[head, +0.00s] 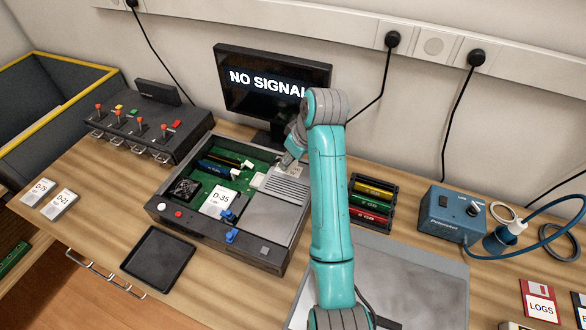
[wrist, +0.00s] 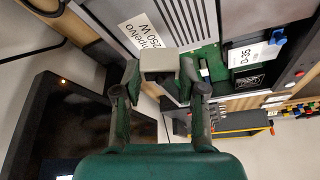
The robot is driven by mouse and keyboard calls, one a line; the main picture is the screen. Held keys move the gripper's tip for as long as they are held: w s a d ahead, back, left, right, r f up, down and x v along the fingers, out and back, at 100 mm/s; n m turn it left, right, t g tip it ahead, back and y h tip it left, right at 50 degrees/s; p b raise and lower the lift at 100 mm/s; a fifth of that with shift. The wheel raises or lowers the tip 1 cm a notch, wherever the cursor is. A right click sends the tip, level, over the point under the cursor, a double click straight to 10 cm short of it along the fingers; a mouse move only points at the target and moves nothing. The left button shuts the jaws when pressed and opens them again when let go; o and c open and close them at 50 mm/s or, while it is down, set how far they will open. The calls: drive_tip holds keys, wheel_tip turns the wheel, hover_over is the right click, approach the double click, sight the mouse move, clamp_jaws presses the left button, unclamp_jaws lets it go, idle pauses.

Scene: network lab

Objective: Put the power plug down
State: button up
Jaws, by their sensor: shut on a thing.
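The power plug (wrist: 158,63) looks like a pale grey block in the wrist view. My gripper (wrist: 160,72) is shut on it, with one finger on each side. In the head view my gripper (head: 289,157) is at the back of the open computer case (head: 166,213), close to the power supply (head: 284,188) with its slotted top. The plug is hard to make out there beside the fingers and my arm. I cannot tell whether it touches the case or the board (head: 208,181).
A monitor (head: 240,95) reading NO SIGNAL stands behind the case. A rack of coloured modules (head: 371,205) is right of my arm. An empty black tray (head: 158,258) lies in front. A blue soldering station (head: 450,212) stands further right.

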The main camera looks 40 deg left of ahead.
sight(293, 166)
drive_tip(key=shift+f, duration=2)
drive_tip(key=shift+f, duration=0.6)
drive_tip(key=o, duration=0.9)
drive_tip(key=shift+o, duration=0.2)
drive_tip(key=shift+r, duration=0.1)
